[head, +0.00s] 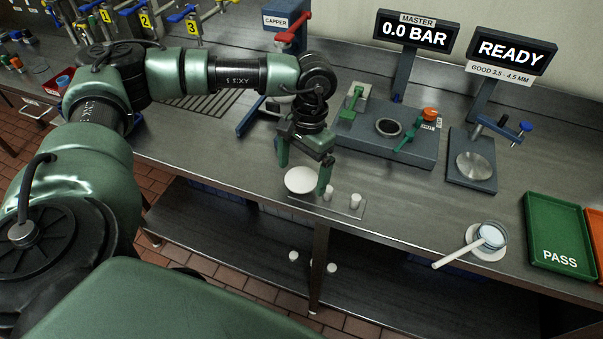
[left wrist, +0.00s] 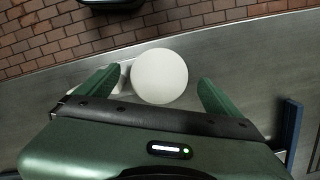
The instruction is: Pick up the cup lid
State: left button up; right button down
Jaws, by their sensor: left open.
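The white round lid (head: 301,180) lies near the front edge of the steel bench, at the left end of a small metal plate. In the left wrist view the lid (left wrist: 159,76) shows as a plain pale disc between the fingers. My left gripper (head: 304,167) points down over it, with one finger behind and one at its right in the head view. In the left wrist view the left gripper (left wrist: 158,78) is open, with a gap on each side of the lid. Its height above the lid is hard to tell. My right gripper is not in view.
Two small white pegs (head: 341,198) stand on the plate just right of the lid. A grey fixture (head: 430,150) with green and orange handles stands behind. A blue bar (head: 251,117) lies behind-left.

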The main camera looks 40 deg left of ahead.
pick_arm(q)
jog(key=c, duration=1.4)
jog(key=shift+r, duration=0.1)
